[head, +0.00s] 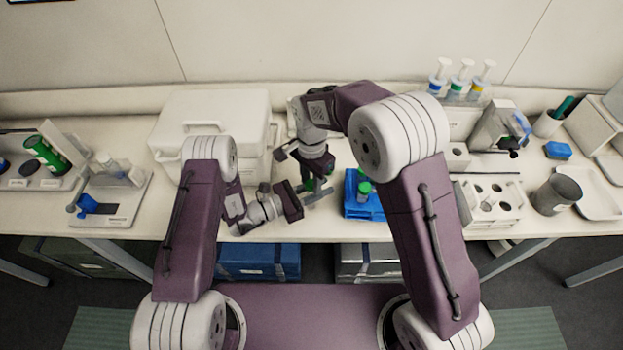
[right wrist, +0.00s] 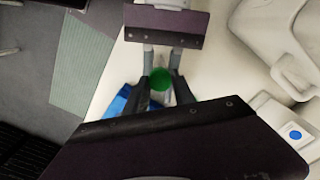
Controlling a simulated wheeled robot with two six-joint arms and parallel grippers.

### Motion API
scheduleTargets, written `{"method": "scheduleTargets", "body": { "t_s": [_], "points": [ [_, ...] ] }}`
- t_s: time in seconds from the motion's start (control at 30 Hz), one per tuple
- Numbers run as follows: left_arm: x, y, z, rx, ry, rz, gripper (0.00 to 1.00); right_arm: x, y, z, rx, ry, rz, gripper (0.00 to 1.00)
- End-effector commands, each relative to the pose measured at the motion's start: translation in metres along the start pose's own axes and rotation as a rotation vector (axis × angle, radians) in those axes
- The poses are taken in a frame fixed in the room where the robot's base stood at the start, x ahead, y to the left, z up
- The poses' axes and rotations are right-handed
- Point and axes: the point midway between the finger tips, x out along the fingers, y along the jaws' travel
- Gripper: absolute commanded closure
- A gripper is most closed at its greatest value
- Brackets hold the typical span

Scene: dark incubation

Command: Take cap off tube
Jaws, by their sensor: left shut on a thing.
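A tube with a green cap (right wrist: 160,79) is between my two grippers, above the bench. Its body is mostly hidden by the fingers. My left gripper (head: 308,196) is shut on this tube; its grey fingers (right wrist: 162,60) come from the top in the right wrist view. My right gripper (head: 316,180) points down over the tube. In the right wrist view its dark fingers (right wrist: 165,86) stand on either side of the cap and look open. The cap is on the tube.
A blue rack (head: 351,207) with green-capped tubes stands just right of the grippers. A white box (head: 215,112) is behind them. A white rack with holes (head: 491,201) and a grey cup (head: 556,195) stand right. The bench's front edge is close.

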Motion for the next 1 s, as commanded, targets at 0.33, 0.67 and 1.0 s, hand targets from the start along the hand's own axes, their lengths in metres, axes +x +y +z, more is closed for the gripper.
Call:
{"method": "scheduleTargets", "body": {
  "t_s": [0.33,0.67,1.0],
  "points": [
    [0.0,0.0,0.0,0.0,0.0,0.0,1.0,-0.0006,-0.0001,-0.0001,-0.569,0.0,-0.001,1.0],
    [0.0,0.0,0.0,0.0,0.0,0.0,1.0,-0.0014,-0.0004,-0.0001,-1.679,0.001,-0.001,1.0],
    [0.0,0.0,0.0,0.0,0.0,0.0,1.0,-0.0022,-0.0006,-0.0001,-2.822,0.003,-0.001,1.0]
  ]
}}
